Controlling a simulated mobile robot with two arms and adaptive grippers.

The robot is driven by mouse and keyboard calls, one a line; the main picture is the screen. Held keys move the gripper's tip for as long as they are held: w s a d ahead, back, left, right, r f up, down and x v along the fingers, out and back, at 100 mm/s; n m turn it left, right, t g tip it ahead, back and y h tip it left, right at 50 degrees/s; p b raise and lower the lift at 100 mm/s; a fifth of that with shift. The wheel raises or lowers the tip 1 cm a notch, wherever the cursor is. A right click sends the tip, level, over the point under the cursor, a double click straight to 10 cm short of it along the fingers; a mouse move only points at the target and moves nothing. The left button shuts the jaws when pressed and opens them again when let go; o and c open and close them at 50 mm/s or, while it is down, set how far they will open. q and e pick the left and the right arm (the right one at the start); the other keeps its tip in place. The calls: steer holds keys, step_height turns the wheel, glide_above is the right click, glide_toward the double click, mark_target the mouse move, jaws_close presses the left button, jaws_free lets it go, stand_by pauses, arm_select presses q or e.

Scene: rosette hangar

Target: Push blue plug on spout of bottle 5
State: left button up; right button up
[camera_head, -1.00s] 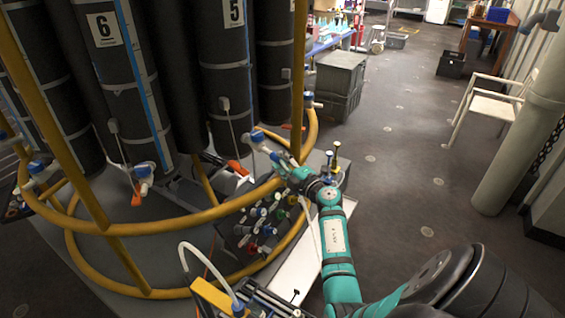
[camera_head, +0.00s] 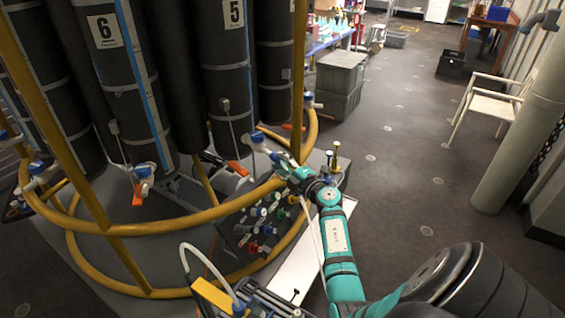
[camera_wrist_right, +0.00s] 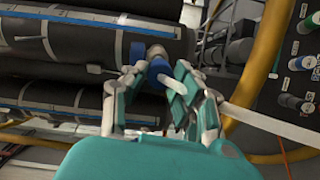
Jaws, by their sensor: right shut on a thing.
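Bottle 5 (camera_head: 228,75) is a tall black cylinder marked with a white "5" label, upright behind the yellow ring rail in the head view. A blue-ended white spout piece (camera_head: 260,139) is out in front of its lower part. My right gripper (camera_head: 279,157) is at this piece, reaching in from the lower right. In the right wrist view my right gripper (camera_wrist_right: 158,92) has its fingers on both sides of the blue plug (camera_wrist_right: 157,69), with a white stem (camera_wrist_right: 174,85) beside it. The fingers partly hide the contact, so I cannot tell how far the plug is seated. My left gripper is not in view.
The yellow ring rail (camera_head: 205,216) runs around the bottles, close to my right gripper. A panel with several coloured knobs (camera_head: 262,222) is below it. Bottle 6 (camera_head: 118,80) stands to the left. Grey crates (camera_head: 340,75) are behind; the floor to the right is mostly clear.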

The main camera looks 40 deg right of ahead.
steer(key=shift+w, duration=0.4)
stand_by(0.4)
steer(key=o, duration=1)
steer(key=shift+c, duration=0.2)
steer(key=s+a, duration=0.1)
steer(key=s, duration=1.1)
steer(key=shift+a+r, duration=0.15)
steer(key=shift+a, duration=0.15)
steer(key=shift+w, duration=0.1)
